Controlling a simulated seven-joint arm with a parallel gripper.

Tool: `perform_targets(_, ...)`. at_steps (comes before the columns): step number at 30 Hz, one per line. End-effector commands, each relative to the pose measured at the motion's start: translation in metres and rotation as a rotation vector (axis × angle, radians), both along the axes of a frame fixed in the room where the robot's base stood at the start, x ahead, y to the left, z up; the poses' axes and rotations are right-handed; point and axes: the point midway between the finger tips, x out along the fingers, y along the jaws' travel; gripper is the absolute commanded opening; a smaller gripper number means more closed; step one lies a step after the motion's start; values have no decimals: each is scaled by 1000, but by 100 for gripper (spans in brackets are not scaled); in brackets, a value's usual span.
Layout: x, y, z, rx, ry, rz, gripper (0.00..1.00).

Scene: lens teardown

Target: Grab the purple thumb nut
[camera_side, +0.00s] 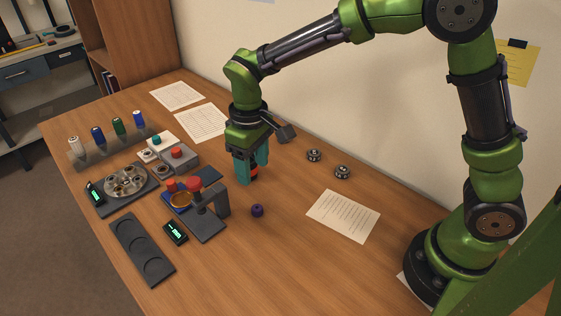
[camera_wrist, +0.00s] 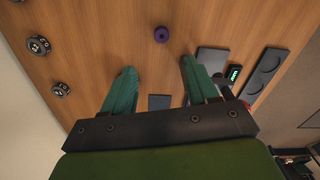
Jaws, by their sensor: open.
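The purple thumb nut (camera_side: 257,210) stands on bare wood, to the right of the dark press-like stand. In the wrist view the purple thumb nut (camera_wrist: 161,34) is near the top, beyond the fingertips and roughly centred between them. My gripper (camera_side: 254,174) points down above the table, behind the nut in the side view. In the wrist view my gripper (camera_wrist: 158,66) shows two teal fingers spread apart with wood visible between them. A red and dark item shows at the fingers in the side view; I cannot tell whether it is between or behind them. The fingers do not touch the nut.
The dark stand with a red knob (camera_side: 213,199) is left of the nut. A three-recess tray (camera_side: 142,248) lies at the front left. Two dark knurled parts (camera_side: 314,155) (camera_side: 342,172) lie behind right. A paper sheet (camera_side: 343,215) lies right. Wood around the nut is clear.

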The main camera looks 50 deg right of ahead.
Motion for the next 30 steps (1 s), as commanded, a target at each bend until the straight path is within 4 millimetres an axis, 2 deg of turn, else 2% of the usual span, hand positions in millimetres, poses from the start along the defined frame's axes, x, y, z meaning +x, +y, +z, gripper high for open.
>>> perform_targets(3, -1, 0, -28, -1, 5, -1, 59)
perform_targets(9, -1, 0, -60, 0, 2, -2, 59)
perform_targets(16, -2, 1, -76, -1, 2, -2, 59)
perform_targets(24, -3, 3, -114, 0, 1, -2, 59)
perform_targets(30, -3, 3, -120, 1, -1, -3, 59)
